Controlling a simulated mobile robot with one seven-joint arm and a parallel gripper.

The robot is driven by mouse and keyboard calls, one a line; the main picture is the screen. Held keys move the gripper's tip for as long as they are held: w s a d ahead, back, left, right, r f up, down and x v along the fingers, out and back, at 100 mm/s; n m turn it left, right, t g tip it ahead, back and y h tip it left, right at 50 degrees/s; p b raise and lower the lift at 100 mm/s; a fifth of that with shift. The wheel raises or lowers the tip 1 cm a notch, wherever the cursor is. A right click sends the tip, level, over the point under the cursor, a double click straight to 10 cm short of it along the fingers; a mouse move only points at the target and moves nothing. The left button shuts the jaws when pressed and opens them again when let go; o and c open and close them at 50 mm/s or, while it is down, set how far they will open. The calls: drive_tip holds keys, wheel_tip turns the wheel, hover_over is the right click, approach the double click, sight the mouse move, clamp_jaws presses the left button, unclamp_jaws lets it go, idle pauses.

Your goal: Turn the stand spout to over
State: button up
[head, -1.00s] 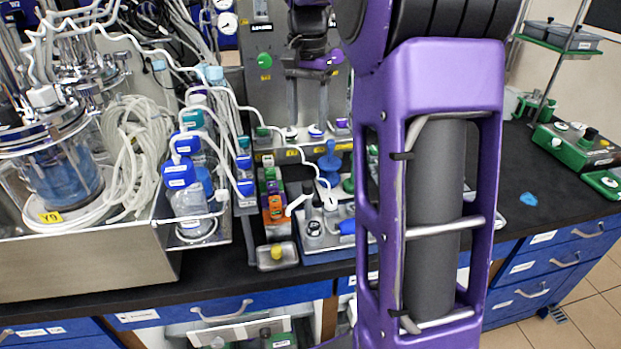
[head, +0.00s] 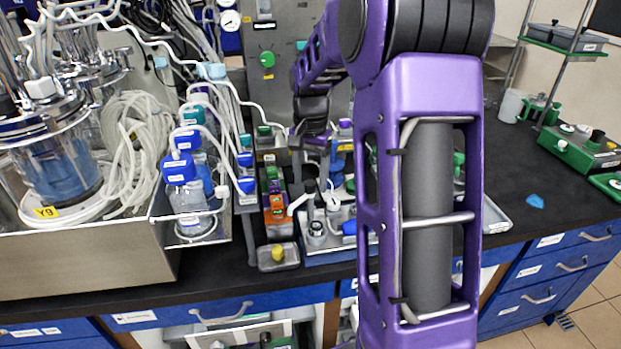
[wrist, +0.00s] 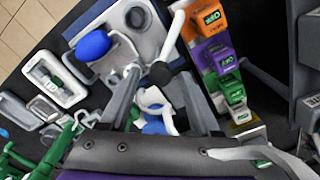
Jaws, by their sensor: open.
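The stand spout (head: 299,202) is a white arm with a black cap at one end, on a small stand on the bench; in the head view it points to the lower left. In the wrist view the white spout (wrist: 173,40) runs upward from the black cap (wrist: 160,73). My gripper (head: 311,176) is above and just behind the stand in the head view. In the wrist view my gripper (wrist: 160,74) is open, its two grey fingers on either side of the black cap. I cannot tell whether they touch it.
A rack of orange, purple and green labelled blocks (wrist: 213,55) stands close beside the spout. A blue knob (wrist: 93,45) lies on its other side. Bottles with blue caps (head: 179,168) and a steel tray (head: 80,262) are to the left.

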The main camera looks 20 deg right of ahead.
clamp_jaws()
idle(0.3)
idle(1.1)
